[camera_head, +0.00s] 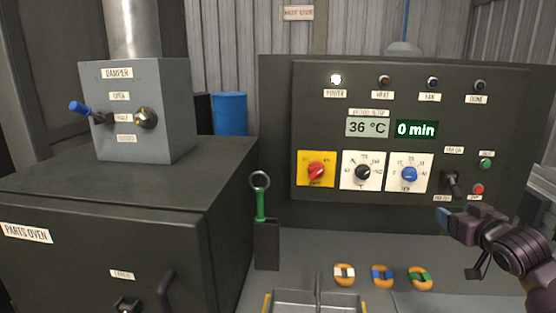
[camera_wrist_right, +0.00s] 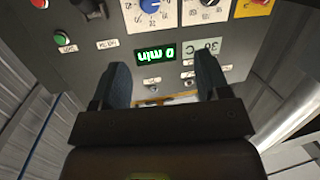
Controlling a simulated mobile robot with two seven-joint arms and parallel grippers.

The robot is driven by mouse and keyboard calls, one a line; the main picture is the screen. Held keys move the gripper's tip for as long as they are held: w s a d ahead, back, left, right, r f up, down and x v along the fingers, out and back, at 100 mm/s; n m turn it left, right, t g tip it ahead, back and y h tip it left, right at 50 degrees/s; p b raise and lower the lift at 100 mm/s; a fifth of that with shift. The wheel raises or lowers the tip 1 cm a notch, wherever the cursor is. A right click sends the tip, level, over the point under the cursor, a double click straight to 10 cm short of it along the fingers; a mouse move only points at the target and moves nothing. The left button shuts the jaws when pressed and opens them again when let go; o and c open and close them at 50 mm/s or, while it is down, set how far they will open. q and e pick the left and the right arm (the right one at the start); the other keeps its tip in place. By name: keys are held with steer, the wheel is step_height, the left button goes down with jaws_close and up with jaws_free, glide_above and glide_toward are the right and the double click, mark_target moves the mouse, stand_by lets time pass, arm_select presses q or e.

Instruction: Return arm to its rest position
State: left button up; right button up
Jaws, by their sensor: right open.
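My right gripper (camera_head: 447,217) is at the right side of the head view, in front of the lower right part of the control panel (camera_head: 310,80) and above the bench. In the right wrist view my right gripper (camera_wrist_right: 160,85) shows two dark fingers spread apart with nothing between them. The panel's green "0 min" display (camera_wrist_right: 155,53) shows between the fingers, beyond them. My left gripper is not in either view.
A parts oven (camera_head: 150,230) with a damper box (camera_head: 137,110) stands at the left. A green-handled tool (camera_head: 260,205) stands in a dark holder.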

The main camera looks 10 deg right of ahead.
steer(key=s+a+f+n, duration=0.1)
steer(key=a+f, duration=0.2)
steer(key=f, duration=0.3)
steer(key=s+a+f+n, duration=0.2)
steer(key=f, duration=0.4)
steer(key=s+a+f+g+y, duration=0.1)
steer(key=s+a+f+g, duration=0.1)
steer(key=s+a+f, duration=0.7)
steer(key=s+a+f+m+g+b, duration=0.1)
steer(key=s+a+f+g, duration=0.1)
steer(key=s+a+f, duration=0.7)
step_height(320, 180, down, 7)
steer(key=shift+s+m+y, duration=0.3)
steer(key=shift+s+y, duration=0.1)
steer(key=shift+s, duration=0.65)
steer(key=shift+a, duration=0.1)
